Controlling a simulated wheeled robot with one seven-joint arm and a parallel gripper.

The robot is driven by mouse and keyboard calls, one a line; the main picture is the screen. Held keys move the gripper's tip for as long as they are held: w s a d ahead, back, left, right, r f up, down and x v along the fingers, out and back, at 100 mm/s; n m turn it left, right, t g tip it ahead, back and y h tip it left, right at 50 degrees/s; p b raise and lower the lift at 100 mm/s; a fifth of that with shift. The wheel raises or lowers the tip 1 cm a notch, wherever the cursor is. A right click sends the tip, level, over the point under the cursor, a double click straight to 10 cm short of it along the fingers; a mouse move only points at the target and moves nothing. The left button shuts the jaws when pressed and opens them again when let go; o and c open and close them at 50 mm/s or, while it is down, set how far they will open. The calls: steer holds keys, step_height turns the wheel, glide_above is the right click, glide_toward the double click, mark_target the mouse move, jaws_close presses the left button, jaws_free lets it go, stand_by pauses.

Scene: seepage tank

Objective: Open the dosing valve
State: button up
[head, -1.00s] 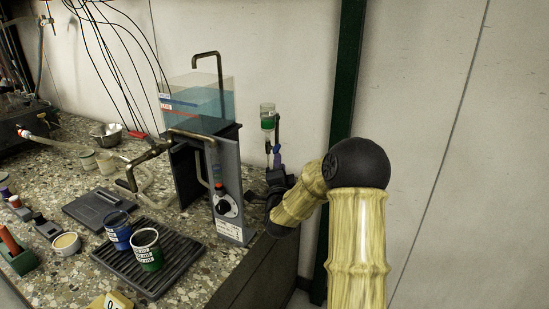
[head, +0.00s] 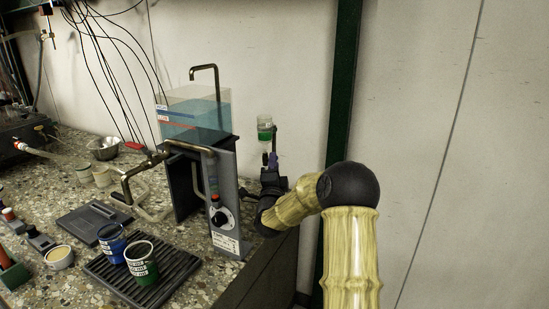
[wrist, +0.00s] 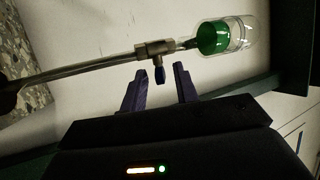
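In the head view my wrist partly hides the valve.
The clear tank (head: 194,113) with blue water stands on a grey stand with a dial (head: 223,218). Blue (head: 112,243) and green (head: 141,264) cups stand on a ribbed black tray (head: 175,268). A dark green post (head: 342,100) rises behind my arm.

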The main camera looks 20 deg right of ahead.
steer(key=x, duration=0.2)
steer(key=shift+w+d, duration=0.15)
steer(key=shift+w, duration=0.15)
steer(key=shift+w+d+r, duration=0.25)
steer(key=shift+d+r, duration=0.05)
jaws_close()
steer(key=shift+a, duration=0.1)
